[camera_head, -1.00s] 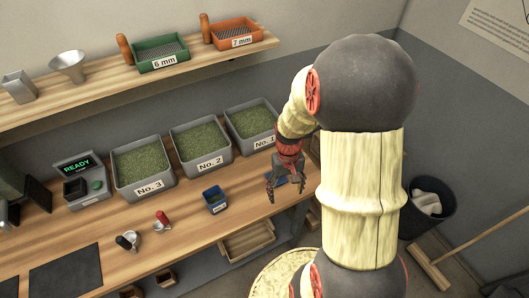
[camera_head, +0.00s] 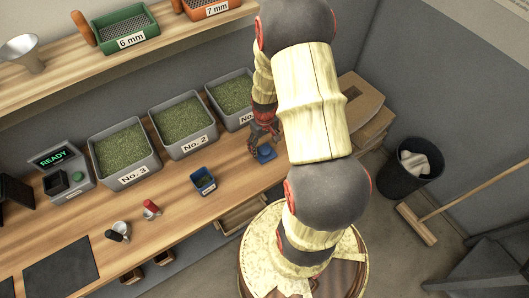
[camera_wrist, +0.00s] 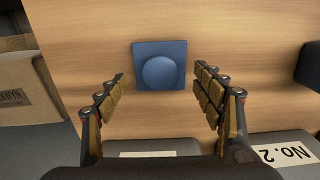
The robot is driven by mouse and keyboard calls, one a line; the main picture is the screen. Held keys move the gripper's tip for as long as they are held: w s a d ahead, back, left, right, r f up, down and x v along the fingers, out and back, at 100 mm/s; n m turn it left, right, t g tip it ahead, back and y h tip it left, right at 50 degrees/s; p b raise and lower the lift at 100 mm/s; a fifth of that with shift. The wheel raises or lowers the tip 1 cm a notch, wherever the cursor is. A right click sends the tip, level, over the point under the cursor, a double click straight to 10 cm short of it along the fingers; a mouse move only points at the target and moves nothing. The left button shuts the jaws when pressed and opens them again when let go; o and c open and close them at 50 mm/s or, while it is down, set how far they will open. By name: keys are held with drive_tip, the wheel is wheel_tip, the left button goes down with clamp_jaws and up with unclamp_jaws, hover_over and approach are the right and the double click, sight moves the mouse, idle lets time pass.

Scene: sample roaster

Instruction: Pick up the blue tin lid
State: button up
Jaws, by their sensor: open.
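The blue tin lid (camera_head: 265,153) is a flat blue square with a round raised middle. It lies on the wooden counter near its right end, in front of the No. 1 bin. It also shows in the wrist view (camera_wrist: 161,66), at top centre. My gripper (camera_wrist: 160,80) is open, its fingers on either side of the lid with clear gaps and nothing between them. In the head view my gripper (camera_head: 265,133) hangs just behind the lid. I cannot tell its exact height above the counter. A small open blue tin (camera_head: 203,181) stands on the counter to the left.
Grey bins of green beans (camera_head: 125,153) line the back of the counter, the No. 1 bin partly behind my arm. A red-handled scoop (camera_head: 151,208) and a black-handled one (camera_head: 119,230) lie at front left. A cardboard box (camera_head: 352,103) stands beyond the right end.

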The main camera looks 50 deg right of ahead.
sight(265, 149)
wheel_tip(265, 149, down, 3)
drive_tip(key=shift+s+f, duration=0.15)
drive_tip(key=shift+c, duration=1.1)
drive_tip(key=c, duration=0.6)
